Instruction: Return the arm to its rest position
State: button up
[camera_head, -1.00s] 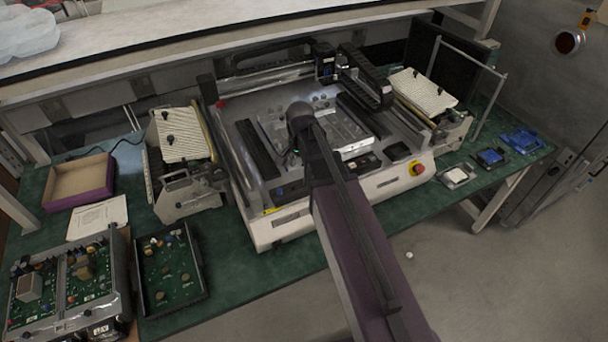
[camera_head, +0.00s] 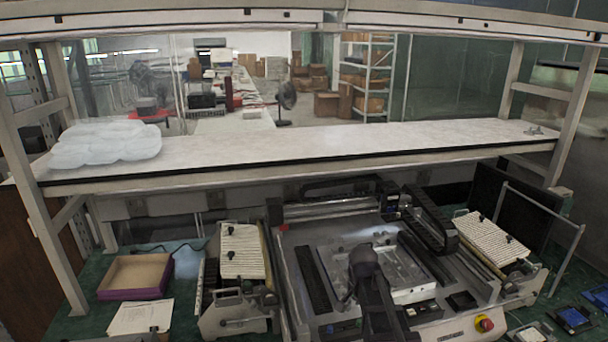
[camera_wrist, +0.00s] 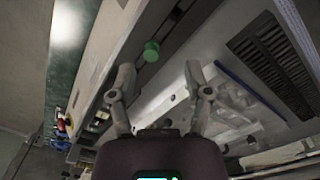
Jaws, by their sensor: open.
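My gripper (camera_wrist: 159,75) shows in the wrist view with its two fingers spread apart and nothing between them. It is above the grey bench machine, and a round green part (camera_wrist: 152,51) shows just beyond the fingertips. In the head view my dark arm reaches up from the bottom edge in front of the machine (camera_head: 320,262). The fingers cannot be made out there, and the arm hides part of the machine's middle.
The machine stands on a green bench (camera_head: 92,325) under a long white shelf (camera_head: 330,147) holding clear bags (camera_head: 105,143). Feeder units (camera_head: 242,250) flank it. A purple-edged box (camera_head: 135,275) lies left. A red button (camera_head: 484,323) is at the machine's front right.

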jog(key=s+n, duration=0.8)
jog(key=s, duration=0.2)
jog(key=shift+s, duration=0.2)
dwell(0.9)
jog(key=shift+c, duration=0.5)
